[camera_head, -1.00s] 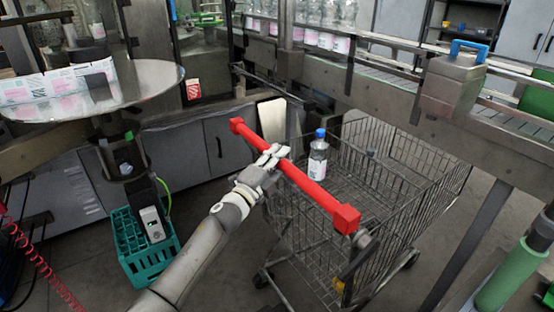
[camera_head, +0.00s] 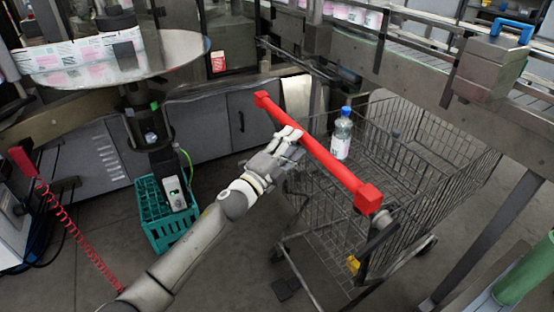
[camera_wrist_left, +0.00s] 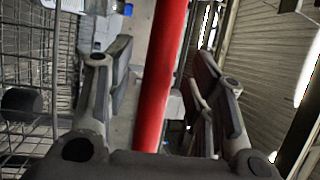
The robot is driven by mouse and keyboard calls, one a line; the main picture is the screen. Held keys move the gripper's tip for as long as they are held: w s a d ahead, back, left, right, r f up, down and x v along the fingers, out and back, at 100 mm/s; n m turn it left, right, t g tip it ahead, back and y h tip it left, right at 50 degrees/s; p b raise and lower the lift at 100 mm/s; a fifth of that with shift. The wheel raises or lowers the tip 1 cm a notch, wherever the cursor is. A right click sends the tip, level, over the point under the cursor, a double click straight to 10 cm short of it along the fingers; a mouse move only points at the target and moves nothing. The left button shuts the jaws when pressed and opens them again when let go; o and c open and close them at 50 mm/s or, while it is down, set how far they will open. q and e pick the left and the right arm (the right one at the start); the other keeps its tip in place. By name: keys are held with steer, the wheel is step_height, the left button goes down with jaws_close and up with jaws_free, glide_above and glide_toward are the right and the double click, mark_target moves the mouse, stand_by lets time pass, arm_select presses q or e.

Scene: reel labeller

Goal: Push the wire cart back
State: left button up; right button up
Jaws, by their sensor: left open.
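The wire cart (camera_head: 425,185) stands on the floor under the conveyor, with a red handle bar (camera_head: 335,170) at its near left end. A clear bottle with a blue cap (camera_head: 342,135) stands upright in the cart. My left gripper (camera_head: 290,140) is at the handle, left of its middle. In the left wrist view the red handle (camera_wrist_left: 160,75) runs between the open fingers of my left gripper (camera_wrist_left: 160,90), with space on both sides. My right gripper is not in view.
A teal crate (camera_head: 165,215) stands on the floor at left, below a round metal table (camera_head: 185,55). The conveyor (camera_head: 430,65) passes over the cart's far side, with a support leg (camera_head: 485,235) at right.

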arm_select(q)
steer(key=v, duration=0.6)
steer(key=shift+s, duration=0.35)
steer(key=shift+a+f, duration=0.1)
